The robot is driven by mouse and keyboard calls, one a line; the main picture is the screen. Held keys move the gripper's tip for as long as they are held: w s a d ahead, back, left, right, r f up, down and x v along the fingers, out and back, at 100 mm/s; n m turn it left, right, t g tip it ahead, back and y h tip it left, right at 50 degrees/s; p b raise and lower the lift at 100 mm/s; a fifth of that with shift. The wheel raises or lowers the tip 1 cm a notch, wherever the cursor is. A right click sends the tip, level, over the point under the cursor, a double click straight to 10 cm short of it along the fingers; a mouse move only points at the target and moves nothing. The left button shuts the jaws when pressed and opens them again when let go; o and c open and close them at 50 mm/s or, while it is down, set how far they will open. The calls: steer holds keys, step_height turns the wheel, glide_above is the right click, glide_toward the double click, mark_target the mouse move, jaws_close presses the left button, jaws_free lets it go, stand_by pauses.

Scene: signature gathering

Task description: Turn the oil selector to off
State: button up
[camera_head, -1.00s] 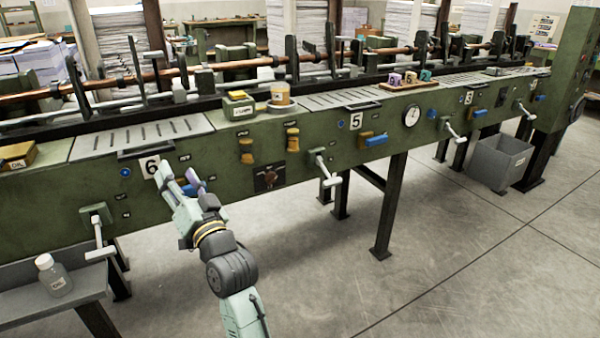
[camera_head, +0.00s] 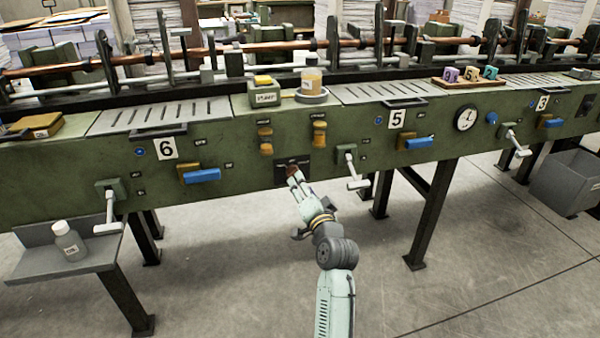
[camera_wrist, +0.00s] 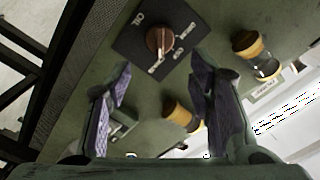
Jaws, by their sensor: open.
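The oil selector is a brown rotary knob (camera_wrist: 160,39) on a dark square plate (camera_wrist: 143,51) labelled OIL, in the upper middle of the wrist view. In the head view the dark plate (camera_head: 281,176) sits on the green machine's front, partly hidden behind my gripper. My gripper (camera_head: 295,179) is in front of the plate. In the wrist view my gripper (camera_wrist: 160,88) is open, its purple-padded fingers spread with nothing between them. The knob appears beyond the fingertips, and I see no contact. The plate's smaller lettering is hard to read.
Two yellow-capped fittings stand close to the plate: one (camera_wrist: 247,44) right of it, another (camera_wrist: 179,113) below it in the wrist view. A crank handle (camera_head: 351,168) projects right of my gripper. A blue lever (camera_head: 202,175) is to the left. The floor in front is open.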

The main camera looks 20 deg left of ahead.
mark_target(293, 172)
steer(key=x, duration=0.7)
steer(key=shift+p, duration=0.4)
steer(key=shift+d, duration=0.1)
steer(key=shift+c, duration=0.6)
steer(key=c, duration=1)
